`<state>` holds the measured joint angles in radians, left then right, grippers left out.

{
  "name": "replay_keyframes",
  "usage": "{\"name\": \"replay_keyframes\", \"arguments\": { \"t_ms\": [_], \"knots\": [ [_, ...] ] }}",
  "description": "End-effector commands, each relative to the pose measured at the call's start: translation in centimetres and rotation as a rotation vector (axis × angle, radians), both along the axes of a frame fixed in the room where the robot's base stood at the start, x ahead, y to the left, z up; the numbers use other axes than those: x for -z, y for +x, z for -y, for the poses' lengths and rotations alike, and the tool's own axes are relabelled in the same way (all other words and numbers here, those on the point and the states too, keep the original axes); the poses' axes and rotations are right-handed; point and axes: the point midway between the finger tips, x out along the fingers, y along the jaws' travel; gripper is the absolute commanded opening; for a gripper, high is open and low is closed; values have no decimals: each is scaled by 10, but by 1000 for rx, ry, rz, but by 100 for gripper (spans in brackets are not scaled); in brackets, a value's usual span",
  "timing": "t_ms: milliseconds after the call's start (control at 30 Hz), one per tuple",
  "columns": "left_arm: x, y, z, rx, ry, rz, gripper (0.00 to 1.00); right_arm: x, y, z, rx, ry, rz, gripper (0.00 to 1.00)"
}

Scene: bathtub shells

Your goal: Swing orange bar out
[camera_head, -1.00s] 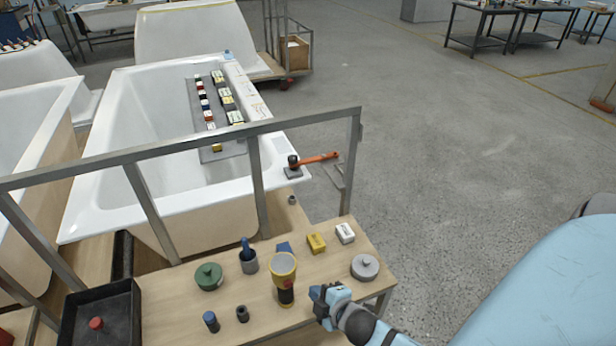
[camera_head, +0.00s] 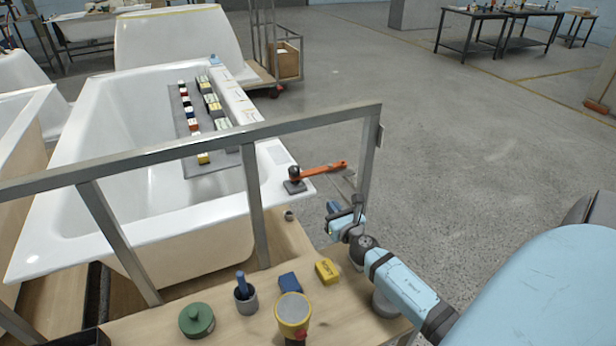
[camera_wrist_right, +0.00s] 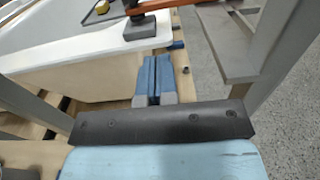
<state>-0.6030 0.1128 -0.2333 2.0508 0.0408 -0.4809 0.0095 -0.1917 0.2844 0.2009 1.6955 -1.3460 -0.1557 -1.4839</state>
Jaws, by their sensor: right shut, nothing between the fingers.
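The orange bar (camera_head: 323,168) extends to the right from a dark block with a round knob (camera_head: 294,183) at the near right corner of the white bathtub (camera_head: 272,168). Its free end reaches past the tub rim toward the grey metal post. In the right wrist view the orange bar (camera_wrist_right: 153,6) crosses the top, with the dark block (camera_wrist_right: 139,29) below it. My right gripper (camera_head: 341,211) is below and right of the bar, apart from it, beside the post. Its blue fingers (camera_wrist_right: 153,70) are together and empty. My left gripper is not in view.
A grey metal rail (camera_head: 205,146) with posts (camera_head: 368,165) stands between the wooden bench (camera_head: 240,325) and the tub. The bench holds a green lidded pot (camera_head: 197,320), a yellow-rimmed cup (camera_head: 293,310) and a yellow block (camera_head: 327,271). Open floor lies to the right.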

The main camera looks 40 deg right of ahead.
Motion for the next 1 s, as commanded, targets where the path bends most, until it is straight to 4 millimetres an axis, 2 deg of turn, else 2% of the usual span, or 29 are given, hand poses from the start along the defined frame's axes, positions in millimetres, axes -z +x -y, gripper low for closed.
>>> {"name": "replay_keyframes", "arguments": {
  "t_ms": [333, 467, 567, 1000],
  "knots": [
    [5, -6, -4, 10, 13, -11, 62, 0, 1, 0, 0, 1, 0, 0],
    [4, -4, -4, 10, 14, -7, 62, 0, 9, 3, 0, 2, 2, 0],
    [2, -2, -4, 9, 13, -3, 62, -1, 24, 7, 0, 2, 3, 0],
    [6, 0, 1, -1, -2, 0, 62, 1, 109, 35, 1, 3, 1, 0]
  ]
}}
